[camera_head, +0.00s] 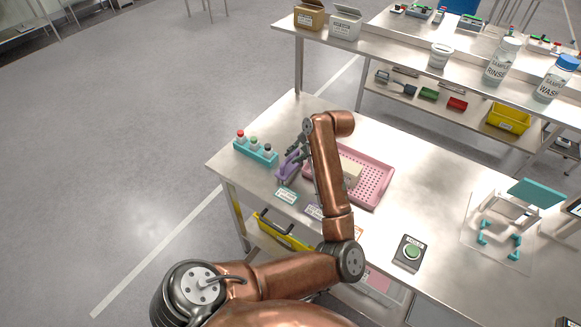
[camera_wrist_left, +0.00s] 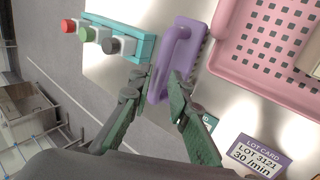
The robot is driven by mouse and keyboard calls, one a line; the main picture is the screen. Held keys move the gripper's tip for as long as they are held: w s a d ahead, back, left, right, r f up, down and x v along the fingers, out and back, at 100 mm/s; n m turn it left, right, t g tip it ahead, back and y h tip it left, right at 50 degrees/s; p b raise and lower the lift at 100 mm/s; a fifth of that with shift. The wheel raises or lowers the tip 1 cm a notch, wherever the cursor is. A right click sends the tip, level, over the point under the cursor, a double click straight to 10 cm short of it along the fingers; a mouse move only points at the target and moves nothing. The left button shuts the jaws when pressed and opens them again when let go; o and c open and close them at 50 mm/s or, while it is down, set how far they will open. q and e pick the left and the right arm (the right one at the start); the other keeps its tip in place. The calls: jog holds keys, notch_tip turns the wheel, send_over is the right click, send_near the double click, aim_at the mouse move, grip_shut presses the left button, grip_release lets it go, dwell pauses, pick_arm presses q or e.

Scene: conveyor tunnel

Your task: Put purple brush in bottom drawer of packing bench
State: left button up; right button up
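The purple brush (camera_head: 288,166) lies on the packing bench (camera_head: 262,127) between a teal rack and a pink tray. In the left wrist view the brush (camera_wrist_left: 184,48) shows its arched handle on a flat base. My left gripper (camera_head: 303,140) is over the brush; in the left wrist view its two dark fingers (camera_wrist_left: 160,88) are apart, with the brush's near end between or just beyond the tips. Whether they touch it I cannot tell. My right gripper is not in view.
The teal rack (camera_head: 256,152) with red, green and black caps stands left of the brush. The pink tray (camera_head: 375,182) holding a box is close on its right. Lot cards lie in front. A green button box (camera_head: 410,252) sits farther right.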

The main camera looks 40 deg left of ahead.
aim_at(290, 158)
pick_arm(q)
jog(key=x, duration=0.4)
jog(key=shift+d, duration=0.1)
jog(key=shift+c, duration=0.2)
grip_shut()
